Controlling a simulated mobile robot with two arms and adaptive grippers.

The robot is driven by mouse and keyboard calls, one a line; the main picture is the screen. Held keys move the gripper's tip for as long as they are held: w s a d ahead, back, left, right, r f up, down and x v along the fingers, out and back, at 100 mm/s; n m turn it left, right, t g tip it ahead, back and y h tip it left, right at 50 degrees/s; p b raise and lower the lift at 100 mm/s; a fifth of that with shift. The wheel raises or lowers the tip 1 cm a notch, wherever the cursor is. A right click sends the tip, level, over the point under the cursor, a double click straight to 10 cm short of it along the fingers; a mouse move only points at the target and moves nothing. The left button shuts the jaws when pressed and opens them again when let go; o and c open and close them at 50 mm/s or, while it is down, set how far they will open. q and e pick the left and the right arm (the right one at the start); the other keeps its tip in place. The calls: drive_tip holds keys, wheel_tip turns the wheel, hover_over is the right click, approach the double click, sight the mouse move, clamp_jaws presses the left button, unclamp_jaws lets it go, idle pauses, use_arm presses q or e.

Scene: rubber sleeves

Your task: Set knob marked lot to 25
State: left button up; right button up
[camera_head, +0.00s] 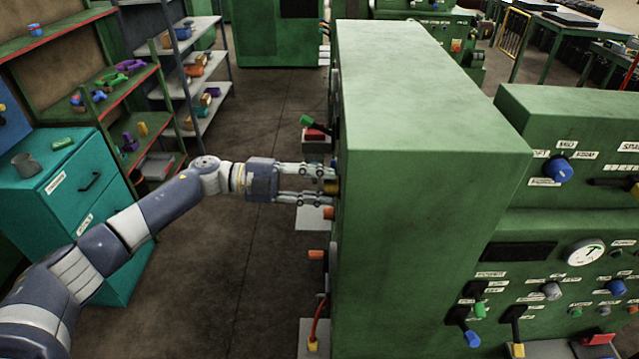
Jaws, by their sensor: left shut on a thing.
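My left gripper (318,188) reaches in from the left and is shut on a small yellow-brown knob (331,187) on the left side face of the green machine (430,80). The fingers hide part of the knob. That face is seen almost edge-on, so neither its labels nor the knob's setting can be read. I cannot tell from this view whether this is the knob marked lot. My right gripper is not in view.
A green and red control (309,126) and orange knobs (318,254) stick out from the same face. The right-hand panel has a blue knob (558,168) and a gauge (585,252). A teal cabinet (60,190) and shelves stand left, with open floor between.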

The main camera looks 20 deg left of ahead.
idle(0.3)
use_arm(q)
drive_tip(key=o, duration=1.1)
drive_tip(key=shift+c, duration=0.2)
drive_tip(key=shift+a, duration=0.1)
drive_tip(key=v, duration=1.2)
drive_tip(key=shift+f, duration=0.1)
